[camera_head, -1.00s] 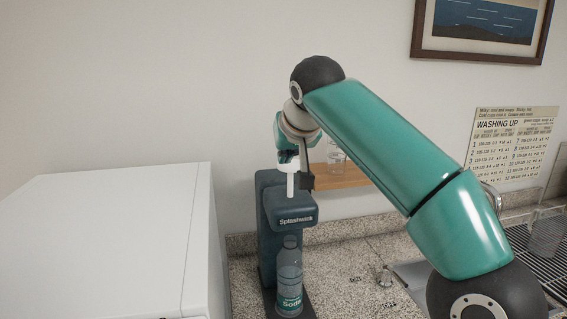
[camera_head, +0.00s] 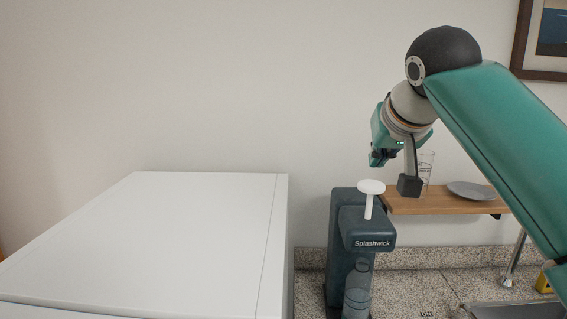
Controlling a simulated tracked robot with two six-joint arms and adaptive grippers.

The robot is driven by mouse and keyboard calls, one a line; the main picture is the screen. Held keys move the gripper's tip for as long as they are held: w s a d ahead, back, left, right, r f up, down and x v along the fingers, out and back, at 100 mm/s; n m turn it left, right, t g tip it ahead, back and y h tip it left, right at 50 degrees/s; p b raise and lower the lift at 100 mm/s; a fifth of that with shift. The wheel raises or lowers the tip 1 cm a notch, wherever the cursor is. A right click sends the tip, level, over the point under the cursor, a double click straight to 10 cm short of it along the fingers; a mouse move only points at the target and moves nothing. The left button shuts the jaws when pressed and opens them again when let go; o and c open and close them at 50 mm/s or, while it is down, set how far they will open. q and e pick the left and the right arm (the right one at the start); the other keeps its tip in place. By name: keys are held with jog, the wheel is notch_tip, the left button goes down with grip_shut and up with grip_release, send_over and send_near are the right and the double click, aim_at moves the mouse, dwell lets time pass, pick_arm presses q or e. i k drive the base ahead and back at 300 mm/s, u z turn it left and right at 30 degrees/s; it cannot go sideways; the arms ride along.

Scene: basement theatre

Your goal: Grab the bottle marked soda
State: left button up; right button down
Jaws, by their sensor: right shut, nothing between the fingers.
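The clear soda bottle (camera_head: 357,288) stands upright in the dark teal Splashwick machine (camera_head: 340,240), under its head. The frame's bottom edge cuts the bottle off, so its label is hidden. A white knob (camera_head: 371,187) on a stem rises from the top of the machine. My right gripper (camera_head: 396,176) is shut and empty, above and just right of the knob, well above the bottle. It looks apart from the knob. My left gripper is out of view.
A large white box-shaped appliance (camera_head: 150,240) fills the lower left. A wooden shelf (camera_head: 440,203) behind the gripper holds a glass (camera_head: 426,172) and a grey plate (camera_head: 472,191).

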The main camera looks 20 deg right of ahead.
aim_at(360, 282)
jog(key=k, duration=1)
